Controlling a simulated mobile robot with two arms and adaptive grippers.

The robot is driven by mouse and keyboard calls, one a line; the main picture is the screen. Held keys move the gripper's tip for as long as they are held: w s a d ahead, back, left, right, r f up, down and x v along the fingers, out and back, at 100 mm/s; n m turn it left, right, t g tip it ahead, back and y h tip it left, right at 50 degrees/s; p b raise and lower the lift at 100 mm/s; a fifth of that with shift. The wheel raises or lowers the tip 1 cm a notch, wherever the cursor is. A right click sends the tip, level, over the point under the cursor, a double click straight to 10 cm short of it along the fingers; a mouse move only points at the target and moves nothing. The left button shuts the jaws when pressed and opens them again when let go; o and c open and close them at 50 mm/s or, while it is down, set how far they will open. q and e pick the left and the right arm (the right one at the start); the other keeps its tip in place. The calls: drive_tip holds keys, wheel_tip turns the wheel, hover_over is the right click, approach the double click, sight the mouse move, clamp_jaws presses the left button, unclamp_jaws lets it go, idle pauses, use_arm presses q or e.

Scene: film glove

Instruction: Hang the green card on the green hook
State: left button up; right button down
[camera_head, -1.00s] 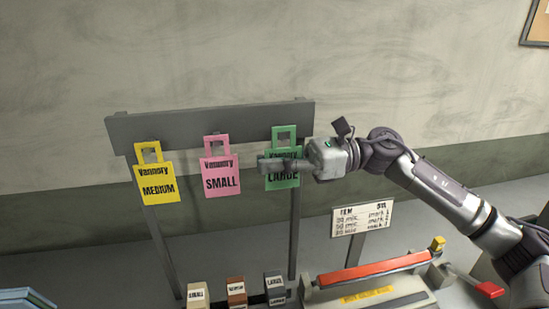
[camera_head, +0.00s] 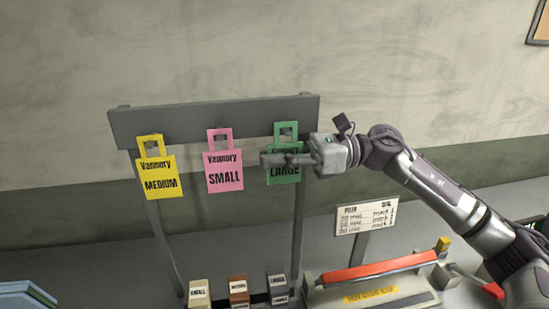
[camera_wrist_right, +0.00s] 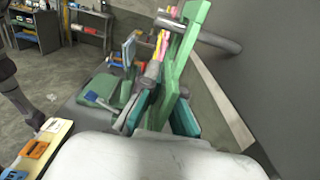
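The green card (camera_head: 285,175), marked LARGE, hangs upright at the right of the grey rack in the head view. Its handle loop is at the rack's right peg, the green hook's likely place. In the right wrist view the grey peg (camera_wrist_right: 222,39) crosses the card's green handle (camera_wrist_right: 194,22) and seems to pass through it. My right gripper (camera_head: 275,159) lies across the card's front. In the wrist view its teal-padded fingers (camera_wrist_right: 158,112) are on both sides of the card; whether they press on it is unclear. My left gripper is not in view.
A yellow card (camera_head: 160,185) and a pink card (camera_head: 224,178) hang further left on the grey rack board (camera_head: 215,120). Below are small labelled boxes (camera_head: 238,290), a sign (camera_head: 366,218) and a sealer with a red bar (camera_head: 375,266).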

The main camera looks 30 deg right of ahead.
drive_tip(key=c, duration=1.2)
unclamp_jaws()
drive_tip(key=shift+c, duration=0.2)
drive_tip(key=v, duration=1.2)
